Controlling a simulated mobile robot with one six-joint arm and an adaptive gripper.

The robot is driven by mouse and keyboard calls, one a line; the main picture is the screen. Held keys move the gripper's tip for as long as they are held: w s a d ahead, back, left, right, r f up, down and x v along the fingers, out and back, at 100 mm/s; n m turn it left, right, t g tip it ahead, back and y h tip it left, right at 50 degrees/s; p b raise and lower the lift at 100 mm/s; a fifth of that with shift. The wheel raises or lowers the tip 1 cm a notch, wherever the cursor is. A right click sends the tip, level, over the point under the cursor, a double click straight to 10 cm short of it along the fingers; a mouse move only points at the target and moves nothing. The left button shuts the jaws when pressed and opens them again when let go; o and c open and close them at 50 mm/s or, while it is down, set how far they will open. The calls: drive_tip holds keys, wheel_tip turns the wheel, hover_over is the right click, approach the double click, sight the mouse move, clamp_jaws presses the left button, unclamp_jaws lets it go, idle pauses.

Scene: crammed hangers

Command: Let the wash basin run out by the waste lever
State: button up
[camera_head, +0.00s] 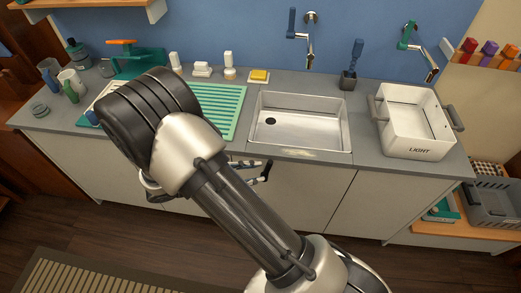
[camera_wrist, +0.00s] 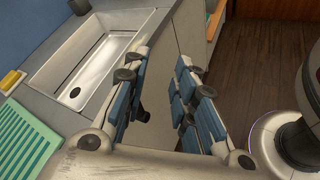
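The wash basin (camera_head: 310,140) is a pale metal rectangular sink set in the grey counter, with a dark drain hole at its left; it also shows in the wrist view (camera_wrist: 105,55). No standing water is clear in it. My gripper (camera_wrist: 163,92) is open and empty, in front of the cabinet below the counter edge, to the front left of the basin. A small dark piece (camera_wrist: 141,112) shows beside its left finger; I cannot tell whether it is the waste lever. My arm hides part of the cabinet front.
A wall tap with a blue handle (camera_head: 291,22) is above the basin. A white tub (camera_head: 415,145) marked LIGHT stands right of it. A green ribbed drainer (camera_head: 225,100) and a yellow sponge (camera_head: 259,76) are to the left. Cabinet doors (camera_head: 308,195) and open floor lie below.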

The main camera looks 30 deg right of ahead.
wheel_tip(320, 180, down, 8)
drive_tip(key=w+a+f+n+t+h+p, duration=0.1)
drive_tip(key=w+a+n+t+h+p, duration=0.1)
drive_tip(key=n+t, duration=0.3)
drive_tip(key=n+t+p, duration=0.1)
drive_tip(key=n+t, duration=0.4)
drive_tip(key=n, duration=0.1)
approach(266, 170)
drive_tip(key=shift+y, duration=0.4)
drive_tip(key=x, duration=0.3)
drive_tip(key=b+x, duration=0.1)
drive_tip(key=x, duration=0.7)
drive_tip(key=shift+d+r, duration=0.35)
drive_tip(key=shift+r, duration=0.05)
clamp_jaws()
